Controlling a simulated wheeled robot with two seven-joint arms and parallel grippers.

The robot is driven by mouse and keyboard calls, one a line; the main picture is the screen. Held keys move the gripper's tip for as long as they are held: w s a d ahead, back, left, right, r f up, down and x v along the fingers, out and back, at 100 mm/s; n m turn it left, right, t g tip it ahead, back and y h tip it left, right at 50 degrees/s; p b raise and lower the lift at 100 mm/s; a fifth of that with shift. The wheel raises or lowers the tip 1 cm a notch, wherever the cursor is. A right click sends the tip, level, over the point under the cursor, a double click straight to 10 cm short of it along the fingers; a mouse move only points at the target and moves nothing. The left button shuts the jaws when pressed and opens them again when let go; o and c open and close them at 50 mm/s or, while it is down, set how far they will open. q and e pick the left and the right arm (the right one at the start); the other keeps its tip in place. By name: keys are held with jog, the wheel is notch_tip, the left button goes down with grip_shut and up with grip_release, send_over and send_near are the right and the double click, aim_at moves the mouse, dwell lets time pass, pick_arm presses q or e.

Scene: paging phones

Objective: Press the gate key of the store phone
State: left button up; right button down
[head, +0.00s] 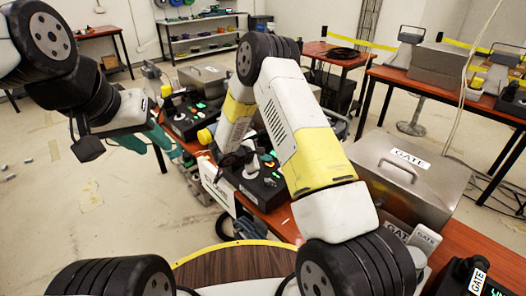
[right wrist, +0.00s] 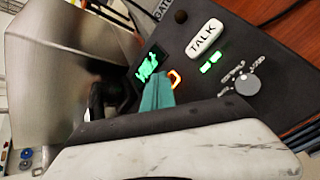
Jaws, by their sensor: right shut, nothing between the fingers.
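A dark desk phone (head: 262,190) with green lights sits on the wooden bench in the middle of the head view. My right gripper (head: 238,160) reaches down over it, partly hidden by my arm. In the right wrist view, a dark phone panel (right wrist: 235,45) shows a white TALK key (right wrist: 205,38), a green display (right wrist: 148,66) and an orange-lit ring (right wrist: 175,79). My right gripper's teal fingertips (right wrist: 157,92) are shut and empty, right beside the ring; contact cannot be told. My left gripper (head: 155,143) has teal fingers apart, left of another phone (head: 185,115). Which phone is the store's is unreadable.
A steel box labelled GATE (head: 410,178) stands on the bench right of my right arm. GATE placards (head: 425,238) and another dark phone (head: 470,280) are at lower right. A second bench (head: 450,90) stands behind. Open floor (head: 60,200) lies at left.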

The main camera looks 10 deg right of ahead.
jog(key=shift+r, duration=0.35)
jog(key=shift+s+a+r, duration=0.1)
jog(key=shift+a+r, duration=0.05)
jog(key=shift+r, duration=0.85)
jog(key=shift+s+a+r, duration=0.1)
jog(key=shift+a+r, duration=0.05)
jog(key=shift+r, duration=0.8)
jog(key=shift+s+a+r, duration=0.1)
jog(key=shift+a+r, duration=0.05)
jog(key=shift+r, duration=0.85)
